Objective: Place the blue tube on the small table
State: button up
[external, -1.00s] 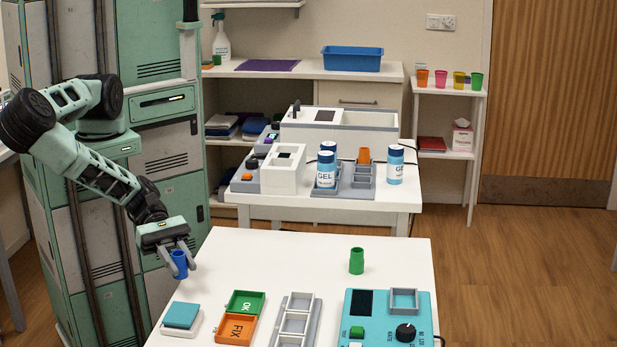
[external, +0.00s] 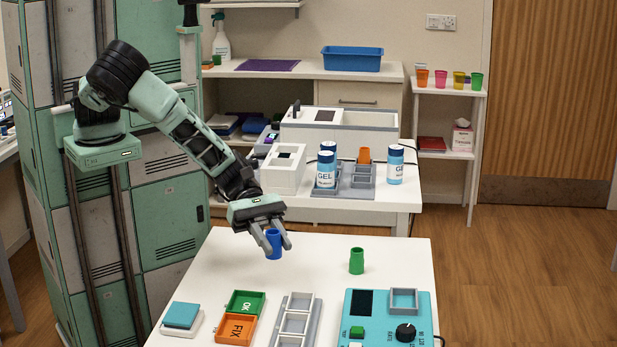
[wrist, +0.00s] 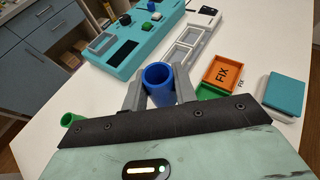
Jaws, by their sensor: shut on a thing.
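The blue tube (external: 273,244) is upright between the fingers of my gripper (external: 272,240), which is shut on it. In the external view it is over the far left part of the white table (external: 330,262); whether its base touches the top I cannot tell. In the wrist view the tube (wrist: 160,84) shows its open mouth between the two grey fingers (wrist: 160,90). A green tube (external: 356,261) stands on the same table, to the right of my gripper. Which table counts as the small table is not marked.
On the near table are a teal device (external: 387,322), a grey rack (external: 296,322), green OK and orange FIX trays (external: 236,329) and a teal-topped block (external: 181,316). A white bench (external: 390,201) with GEL bottles stands behind. A narrow shelf stand (external: 447,88) holds several coloured cups.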

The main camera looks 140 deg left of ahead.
aim_at(276, 296)
notch_tip(276, 296, down, 9)
jog(key=shift+a+r+p, duration=0.1)
jog(key=shift+p, duration=0.65)
jog(key=shift+f, duration=0.35)
jog(key=shift+f+b, duration=0.2)
jog(key=shift+b, duration=0.1)
jog(key=o, duration=1)
jog(key=shift+r, duration=0.1)
jog(key=shift+o, duration=0.2)
